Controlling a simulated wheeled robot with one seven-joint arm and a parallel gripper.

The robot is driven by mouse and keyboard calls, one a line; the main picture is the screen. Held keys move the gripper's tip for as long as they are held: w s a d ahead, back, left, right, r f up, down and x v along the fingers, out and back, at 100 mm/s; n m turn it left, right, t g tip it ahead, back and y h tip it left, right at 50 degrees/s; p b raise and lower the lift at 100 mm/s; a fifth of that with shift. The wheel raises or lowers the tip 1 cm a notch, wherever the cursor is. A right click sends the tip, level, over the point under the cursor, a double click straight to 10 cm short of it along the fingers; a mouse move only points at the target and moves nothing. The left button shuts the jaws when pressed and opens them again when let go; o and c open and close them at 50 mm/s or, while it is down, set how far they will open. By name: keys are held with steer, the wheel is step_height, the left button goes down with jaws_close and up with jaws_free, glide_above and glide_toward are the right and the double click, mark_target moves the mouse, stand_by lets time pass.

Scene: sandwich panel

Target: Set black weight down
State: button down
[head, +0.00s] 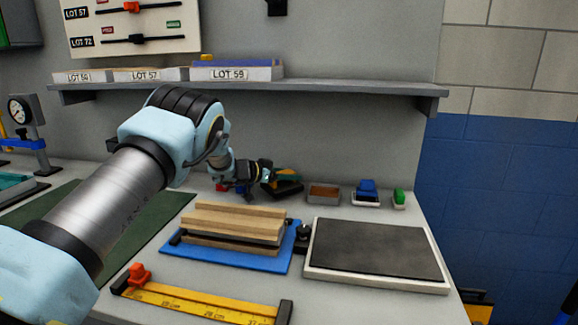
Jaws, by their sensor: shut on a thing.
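My gripper (277,174) is small in the head view, at the end of my arm, over the back of the bench. A dark block, which looks like the black weight (288,189), shows at its fingertips. The gripper appears shut on it. Whether the block touches the bench is too small to tell. In front stands a layered stack (233,223) of pale wooden boards with a dark layer low down, on a blue base plate (270,262). My wrist hides part of the bench behind it.
Right of the stack lies a dark grey pad in a pale tray (315,276). Along the back stand a brown-filled box (323,195), a blue item (367,188) and a green item (399,196). A yellow ruler (205,304) lies in front. A shelf (350,90) hangs above.

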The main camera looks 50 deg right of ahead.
mark_target(270, 187)
steer(key=shift+f, duration=0.35)
stand_by(0.5)
steer(key=shift+c, duration=1.2)
jaws_free()
steer(key=shift+a+f+b, duration=0.1)
steer(key=shift+f+b, duration=0.2)
steer(key=shift+f, duration=0.15)
steer(key=shift+r, duration=0.4)
steer(key=shift+w+a+r, duration=0.1)
steer(key=shift+a+r, duration=0.1)
steer(key=shift+r, duration=0.05)
steer(key=b+v, duration=0.1)
steer(key=v, duration=0.6)
steer(key=shift+r, duration=0.15)
